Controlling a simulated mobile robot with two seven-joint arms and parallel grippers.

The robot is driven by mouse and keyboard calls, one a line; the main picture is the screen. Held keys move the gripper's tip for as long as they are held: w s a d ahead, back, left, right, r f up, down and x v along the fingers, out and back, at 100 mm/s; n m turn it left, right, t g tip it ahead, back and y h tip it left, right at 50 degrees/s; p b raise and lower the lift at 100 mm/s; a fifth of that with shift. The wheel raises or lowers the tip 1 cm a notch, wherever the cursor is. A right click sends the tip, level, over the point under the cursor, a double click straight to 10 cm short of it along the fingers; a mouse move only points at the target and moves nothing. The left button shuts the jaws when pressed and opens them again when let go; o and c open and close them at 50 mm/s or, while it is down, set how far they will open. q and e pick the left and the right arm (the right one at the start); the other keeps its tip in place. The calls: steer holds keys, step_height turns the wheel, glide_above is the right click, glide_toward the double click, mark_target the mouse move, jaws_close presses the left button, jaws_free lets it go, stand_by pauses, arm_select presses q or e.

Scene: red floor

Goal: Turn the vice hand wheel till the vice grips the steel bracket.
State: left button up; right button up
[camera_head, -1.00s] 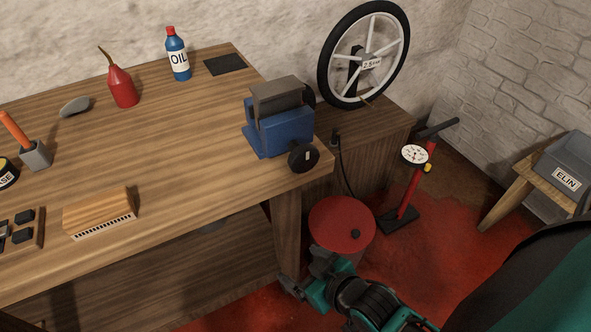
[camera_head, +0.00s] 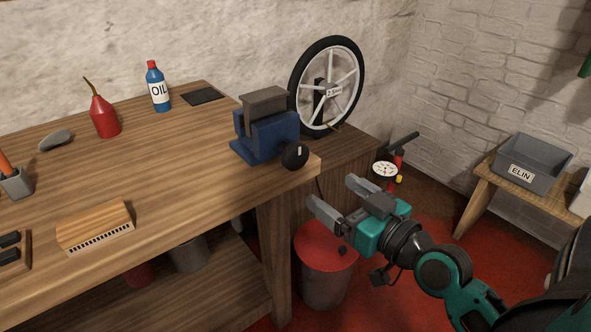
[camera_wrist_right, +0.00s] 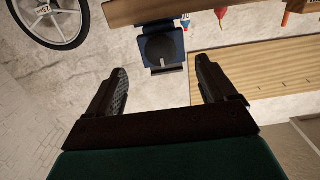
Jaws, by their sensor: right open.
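The blue vice (camera_head: 252,143) stands on the right end of the workbench. Its round black hand wheel (camera_head: 295,156), with a pale mark, faces the front right. A grey block (camera_head: 265,98), apparently the steel bracket, sits at the top of the vice; I cannot tell whether the jaws touch it. My right gripper (camera_head: 333,192) is open and empty, lower right of the wheel and apart from it. In the right wrist view the hand wheel (camera_wrist_right: 160,46) shows ahead, beyond and between the open fingertips (camera_wrist_right: 160,68). My left gripper is not in view.
The workbench (camera_head: 175,165) carries an oil bottle (camera_head: 159,88), a red oil can (camera_head: 104,117) and a brush (camera_head: 95,227). A red-topped bin (camera_head: 325,247) stands below my right gripper. A spoked wheel (camera_head: 342,94) and a floor pump (camera_head: 386,170) are behind.

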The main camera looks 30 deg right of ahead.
mark_target(299, 156)
steer(key=shift+t, duration=0.3)
steer(key=w, duration=0.3)
steer(key=w+r+p, duration=0.1)
steer(key=w, duration=0.3)
steer(key=w+r, duration=0.1)
steer(key=w, duration=0.3)
steer(key=shift+a, duration=0.3)
steer(key=shift+w+f+p, duration=0.1)
steer(key=shift+w+p, duration=0.2)
steer(key=shift+w, duration=0.5)
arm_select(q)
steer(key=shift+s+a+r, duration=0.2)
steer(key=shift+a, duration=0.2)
arm_select(e)
steer(key=shift+c, duration=0.5)
steer(key=c, duration=0.8)
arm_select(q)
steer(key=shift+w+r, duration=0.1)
arm_select(e)
steer(key=shift+c, duration=0.2)
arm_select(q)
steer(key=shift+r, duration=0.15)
